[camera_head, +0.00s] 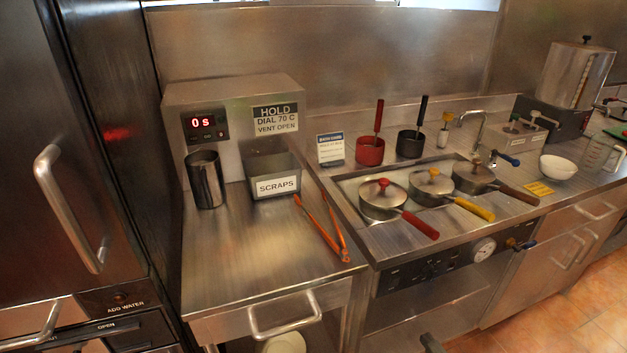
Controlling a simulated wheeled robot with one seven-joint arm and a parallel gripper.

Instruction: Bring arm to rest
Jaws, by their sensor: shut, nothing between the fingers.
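My gripper does not show in the head view, and I cannot see my arm clearly. A small dark shape (431,343) cuts the bottom edge right of centre; I cannot tell what it is. Orange-handled tongs (322,228) lie on the steel counter (240,265), near its right edge.
A SCRAPS bin (274,177) and a steel cup (206,180) stand at the counter's back. Three lidded pans (384,199) sit in the well to the right, handles jutting forward. A large door handle (70,208) sticks out at left. Floor (560,320) shows at lower right.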

